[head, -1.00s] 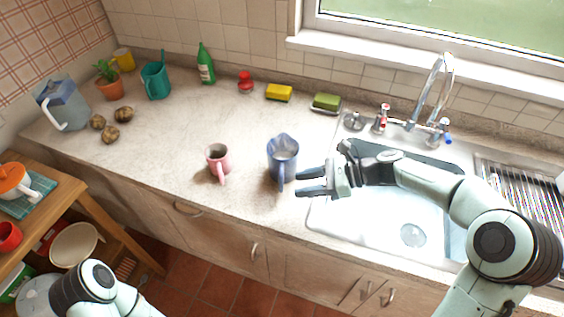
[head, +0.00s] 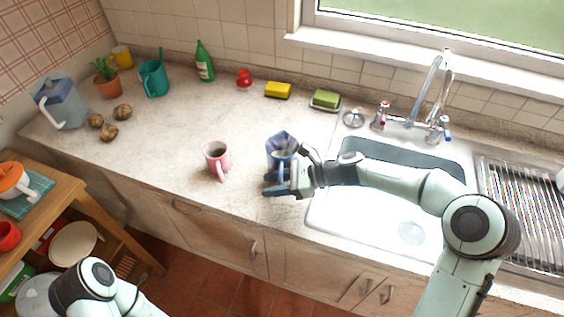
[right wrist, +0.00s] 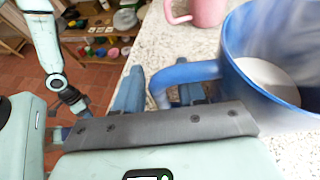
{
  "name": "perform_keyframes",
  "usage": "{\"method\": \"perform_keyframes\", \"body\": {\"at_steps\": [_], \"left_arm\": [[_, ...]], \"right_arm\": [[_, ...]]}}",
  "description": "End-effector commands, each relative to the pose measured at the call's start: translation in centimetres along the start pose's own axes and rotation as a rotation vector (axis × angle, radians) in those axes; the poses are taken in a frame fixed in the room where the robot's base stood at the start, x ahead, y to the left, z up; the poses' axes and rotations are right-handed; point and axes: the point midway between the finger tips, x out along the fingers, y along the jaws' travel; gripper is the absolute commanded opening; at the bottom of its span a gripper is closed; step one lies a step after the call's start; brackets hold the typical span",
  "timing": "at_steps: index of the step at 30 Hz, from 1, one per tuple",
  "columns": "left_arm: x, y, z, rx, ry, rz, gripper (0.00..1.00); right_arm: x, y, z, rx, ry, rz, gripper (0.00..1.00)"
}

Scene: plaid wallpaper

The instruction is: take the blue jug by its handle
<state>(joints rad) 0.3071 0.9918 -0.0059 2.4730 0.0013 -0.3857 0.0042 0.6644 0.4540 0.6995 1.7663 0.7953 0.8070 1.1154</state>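The blue jug (head: 279,143) stands upright on the counter left of the sink, its handle towards the front edge. My right gripper (head: 272,184) is at the jug's front. In the right wrist view the jug (right wrist: 245,50) is at the upper right, and its blue handle (right wrist: 182,73) reaches in between my right gripper's two fingers (right wrist: 160,95). The fingers are apart, with gaps seen beside the handle. The handle's lower end is hidden behind the gripper body. My left arm shows at the bottom left of the head view; its fingers cannot be made out.
A pink mug (head: 217,160) stands just left of the jug. The sink (head: 385,215) is to the right, under my right arm. Yellow (head: 278,90) and green (head: 325,98) sponges lie behind. A blue-grey pitcher (head: 65,105) stands far left. The counter's middle is clear.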

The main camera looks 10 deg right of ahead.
Motion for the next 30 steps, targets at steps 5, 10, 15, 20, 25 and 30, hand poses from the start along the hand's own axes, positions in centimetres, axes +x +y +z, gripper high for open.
{"method": "perform_keyframes", "body": {"at_steps": [5, 10, 15, 20, 25, 30], "left_arm": [[0.0, 0.0, 0.0, 0.0, 0.0, 0.0, 0.43], [0.0, 0.0, 0.0, 0.0, 0.0, 0.0, 0.43], [0.0, 0.0, 0.0, 0.0, 0.0, 0.0, 0.43], [-0.1, 0.0, 0.0, 0.0, 0.0, 0.0, 0.43], [-0.2, 0.1, -0.1, 0.001, 0.001, 0.0, 0.43], [-0.5, 0.2, -0.1, 0.001, 0.002, 0.001, 0.43]], "right_arm": [[0.0, 0.0, 0.0, 0.0, 0.0, 0.0, 0.0], [0.0, 0.0, 0.2, -0.004, -0.002, 0.0, 0.0], [-0.1, 0.0, 0.2, -0.004, -0.002, 0.0, 0.0], [-0.2, 0.0, 0.6, -0.005, -0.002, -0.001, 0.0], [-0.6, 0.0, 1.5, -0.005, -0.002, 0.0, 0.0], [-1.2, 0.0, 3.0, -0.007, -0.002, -0.001, 0.0]]}}
